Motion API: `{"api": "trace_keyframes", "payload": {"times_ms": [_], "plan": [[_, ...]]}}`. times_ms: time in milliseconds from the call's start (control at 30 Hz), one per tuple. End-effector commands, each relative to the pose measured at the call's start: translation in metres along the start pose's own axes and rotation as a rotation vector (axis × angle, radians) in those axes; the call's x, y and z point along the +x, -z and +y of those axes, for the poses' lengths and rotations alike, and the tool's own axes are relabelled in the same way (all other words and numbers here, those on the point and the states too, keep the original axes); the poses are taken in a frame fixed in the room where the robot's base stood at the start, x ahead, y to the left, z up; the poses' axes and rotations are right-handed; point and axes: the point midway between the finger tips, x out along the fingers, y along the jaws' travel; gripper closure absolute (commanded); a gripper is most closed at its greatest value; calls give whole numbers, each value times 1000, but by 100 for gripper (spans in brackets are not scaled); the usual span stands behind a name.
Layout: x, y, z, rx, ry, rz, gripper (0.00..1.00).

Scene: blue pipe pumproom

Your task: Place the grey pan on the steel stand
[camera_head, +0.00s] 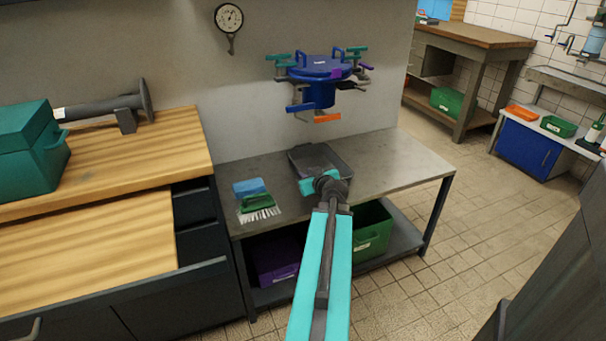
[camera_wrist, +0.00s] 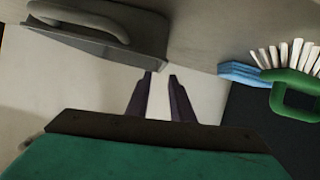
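The grey pan (camera_head: 312,156) is a shallow, dark rectangular pan. In the head view it appears to rest on the steel stand (camera_head: 390,165), a grey metal table, near the wall; my wrist partly hides it. In the wrist view the pan (camera_wrist: 95,42) with its curved handle (camera_wrist: 85,18) fills the upper left. My gripper (camera_wrist: 161,76) has its two dark fingers apart, with nothing between them. Its left fingertip is close to the pan's lower right corner; I cannot tell whether they touch. In the head view the fingers are hidden behind my wrist.
A blue round vessel with levers (camera_head: 320,85) juts from the wall above. Purple (camera_head: 277,262) and green (camera_head: 370,235) bins sit below. The stand's right end is clear.

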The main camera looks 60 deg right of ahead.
Motion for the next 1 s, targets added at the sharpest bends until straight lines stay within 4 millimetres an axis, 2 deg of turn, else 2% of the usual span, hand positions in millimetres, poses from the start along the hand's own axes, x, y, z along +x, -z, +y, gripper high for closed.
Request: {"api": "trace_keyframes", "payload": {"times_ms": [600, 1000], "plan": [[-25, 2, 0, 1, 1, -1, 79], [-28, 0, 0, 0, 0, 0, 79]]}}
